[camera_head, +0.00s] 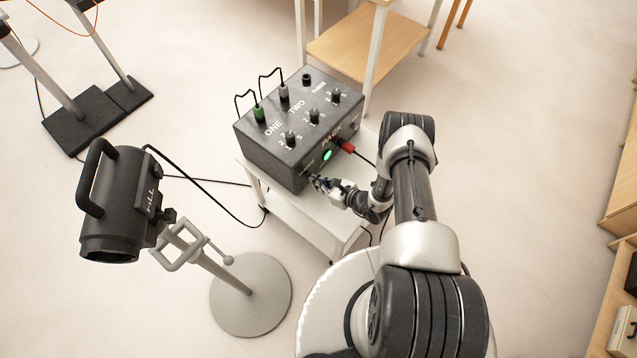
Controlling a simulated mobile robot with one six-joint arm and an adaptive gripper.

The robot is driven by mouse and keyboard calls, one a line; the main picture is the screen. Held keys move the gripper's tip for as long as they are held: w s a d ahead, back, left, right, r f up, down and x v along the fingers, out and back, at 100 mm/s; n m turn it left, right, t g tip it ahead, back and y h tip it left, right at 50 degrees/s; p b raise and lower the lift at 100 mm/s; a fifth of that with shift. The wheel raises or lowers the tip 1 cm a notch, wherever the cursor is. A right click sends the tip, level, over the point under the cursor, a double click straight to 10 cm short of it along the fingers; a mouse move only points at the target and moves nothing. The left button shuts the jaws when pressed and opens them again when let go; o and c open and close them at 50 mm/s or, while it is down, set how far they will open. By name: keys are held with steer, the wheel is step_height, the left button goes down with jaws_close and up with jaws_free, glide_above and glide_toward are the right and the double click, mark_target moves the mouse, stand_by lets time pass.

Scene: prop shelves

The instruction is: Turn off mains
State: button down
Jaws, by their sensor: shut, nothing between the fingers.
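A dark grey control box (262,152) stands on a small white trolley (318,215). Its top carries the labels ONE, TWO and THREE, with a knob under each. A green plug (259,114) and a grey plug (284,92) sit in two top sockets; the third socket (307,79) is empty. The front face has a lit green lamp (327,155) and a red plug (347,147). My gripper (318,182) is shut at the lower left of this front face, close to or touching it. The gripper hides whatever is behind its fingertips, and contact cannot be told.
A black stage lamp (122,200) on a round-based stand (250,290) is at left. Black cables run over the floor by the trolley. Another stand with a black base (85,120) is at upper left. A wooden-shelved rack (365,45) stands behind the box; shelves line the right edge.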

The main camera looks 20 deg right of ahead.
steer(key=shift+w+a+f, duration=0.1)
steer(key=shift+w+f, duration=0.05)
steer(key=shift+f, duration=0.1)
steer(key=shift+r, duration=0.15)
steer(key=shift+w+r+p, duration=0.15)
steer(key=shift+r+p, duration=0.4)
steer(key=shift+r, duration=0.35)
steer(key=shift+f, duration=0.1)
